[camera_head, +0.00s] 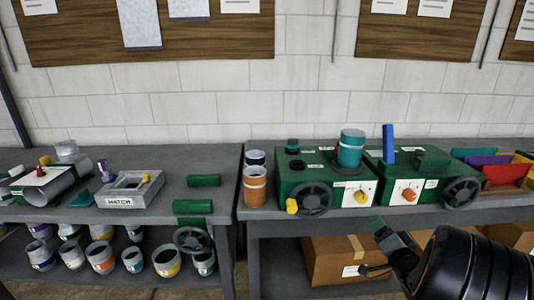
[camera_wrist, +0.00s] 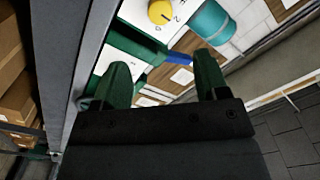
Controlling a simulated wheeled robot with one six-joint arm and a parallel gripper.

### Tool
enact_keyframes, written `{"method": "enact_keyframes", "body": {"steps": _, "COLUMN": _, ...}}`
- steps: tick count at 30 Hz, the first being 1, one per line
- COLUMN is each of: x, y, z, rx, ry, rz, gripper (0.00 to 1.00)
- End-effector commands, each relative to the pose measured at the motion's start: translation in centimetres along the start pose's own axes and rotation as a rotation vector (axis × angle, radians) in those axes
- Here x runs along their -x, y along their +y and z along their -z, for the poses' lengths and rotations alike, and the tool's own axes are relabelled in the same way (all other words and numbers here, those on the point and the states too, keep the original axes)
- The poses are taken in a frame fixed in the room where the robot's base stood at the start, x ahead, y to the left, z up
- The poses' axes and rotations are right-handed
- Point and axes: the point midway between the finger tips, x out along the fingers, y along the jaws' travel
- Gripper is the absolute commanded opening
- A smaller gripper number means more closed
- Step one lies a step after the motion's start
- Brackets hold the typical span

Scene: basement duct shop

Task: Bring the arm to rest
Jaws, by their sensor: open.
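My gripper (camera_head: 393,242) is at the lower right of the head view, in front of the right bench's front edge and below the right green machine (camera_head: 425,168). In the wrist view, its two green fingers (camera_wrist: 163,78) stand wide apart. Nothing is held between them. The wrist view is strongly tilted. Beyond the fingers it shows a white panel with a yellow knob (camera_wrist: 160,12), a teal can (camera_wrist: 212,24) and part of a blue bar (camera_wrist: 178,58).
The right bench (camera_head: 262,218) carries a left green machine (camera_head: 300,178), a handwheel (camera_head: 462,192) and colored panels. Cardboard boxes (camera_head: 335,262) sit beneath it. The left bench (camera_head: 120,213) holds a grey tray (camera_head: 112,195), with several cans below. A gap separates the benches.

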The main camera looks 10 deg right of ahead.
Motion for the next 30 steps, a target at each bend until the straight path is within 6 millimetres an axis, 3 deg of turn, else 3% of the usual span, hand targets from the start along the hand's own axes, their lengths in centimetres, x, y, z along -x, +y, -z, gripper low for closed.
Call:
{"method": "enact_keyframes", "body": {"steps": 4, "x": 0.2, "y": 2.4, "z": -0.6, "rx": 0.117, "ry": -0.039, "rz": -0.132, "gripper": 0.67}}
{"method": "enact_keyframes", "body": {"steps": 9, "x": 2.6, "y": 8.2, "z": -1.5, "rx": 0.291, "ry": -0.173, "rz": -0.503, "gripper": 0.67}}
{"method": "enact_keyframes", "body": {"steps": 11, "x": 3.8, "y": 9.0, "z": -1.9, "rx": 0.347, "ry": -0.255, "rz": -0.627, "gripper": 0.67}}
{"method": "enact_keyframes", "body": {"steps": 14, "x": 5.6, "y": 8.4, "z": -2.8, "rx": 0.423, "ry": -0.424, "rz": -0.779, "gripper": 0.67}}
{"method": "enact_keyframes", "body": {"steps": 17, "x": 7.4, "y": 5.7, "z": -4.3, "rx": 0.476, "ry": -0.624, "rz": -0.865, "gripper": 0.67}}
{"method": "enact_keyframes", "body": {"steps": 20, "x": 9.3, "y": 1.4, "z": -6.1, "rx": 0.515, "ry": -0.843, "rz": -0.88, "gripper": 0.67}}
{"method": "enact_keyframes", "body": {"steps": 25, "x": 12.7, "y": -8.9, "z": -9.3, "rx": 0.571, "ry": -1.182, "rz": -0.731, "gripper": 0.67}}
{"method": "enact_keyframes", "body": {"steps": 30, "x": 14.6, "y": -17.1, "z": -10.8, "rx": 0.632, "ry": -1.277, "rz": -0.535, "gripper": 0.67}}
